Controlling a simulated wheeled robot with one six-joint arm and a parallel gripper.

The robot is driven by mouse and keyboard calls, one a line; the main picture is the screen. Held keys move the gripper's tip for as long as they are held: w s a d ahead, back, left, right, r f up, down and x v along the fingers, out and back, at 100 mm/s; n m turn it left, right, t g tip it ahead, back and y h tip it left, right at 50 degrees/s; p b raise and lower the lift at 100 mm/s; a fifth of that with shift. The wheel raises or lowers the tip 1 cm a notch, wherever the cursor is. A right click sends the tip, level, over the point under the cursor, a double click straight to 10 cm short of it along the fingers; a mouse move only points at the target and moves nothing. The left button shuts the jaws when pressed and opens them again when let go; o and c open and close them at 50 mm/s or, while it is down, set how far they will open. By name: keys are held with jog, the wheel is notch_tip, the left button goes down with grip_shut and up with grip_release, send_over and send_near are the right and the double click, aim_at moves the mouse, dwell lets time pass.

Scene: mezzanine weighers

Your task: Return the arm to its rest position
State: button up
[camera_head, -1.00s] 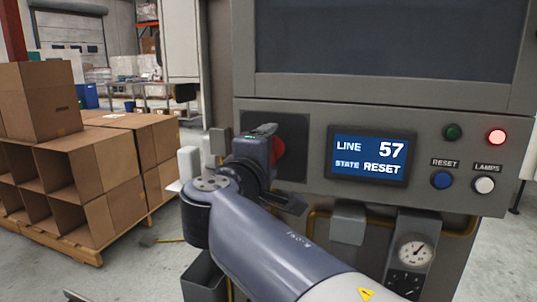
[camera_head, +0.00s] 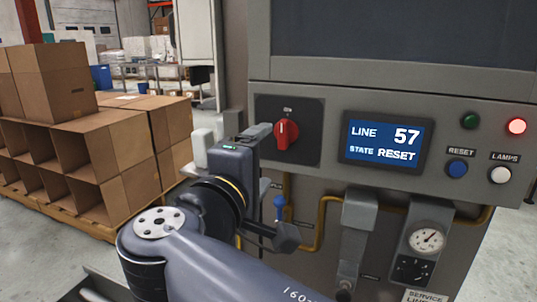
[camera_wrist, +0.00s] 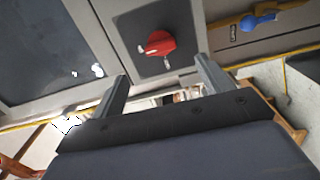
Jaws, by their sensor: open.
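My gripper (camera_wrist: 162,76) is open and empty in the wrist view. Its two fingers stand apart, with the red rotary switch (camera_wrist: 158,44) beyond them and nothing between the pads. In the head view my arm (camera_head: 215,260) reaches up from the bottom, bent at the wrist. Its end is just left of the red rotary switch (camera_head: 286,133), with a visible gap. The switch handle stands upright on its black plate. The display (camera_head: 385,142) reads LINE 57, STATE RESET.
The grey machine cabinet (camera_head: 400,98) fills the right. A blue-handled valve (camera_head: 280,205), yellow pipe and gauge (camera_head: 427,239) sit below the panel, close to my wrist. The red lamp (camera_head: 517,126) is lit.

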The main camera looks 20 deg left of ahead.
aim_at(284, 138)
jog(key=shift+w, duration=0.1)
jog(key=w, duration=0.6)
jog(key=w+b, duration=0.1)
jog(key=w, duration=0.3)
jog(key=shift+d, duration=0.4)
jog(key=shift+w, duration=0.35)
jog(key=shift+s, duration=0.15)
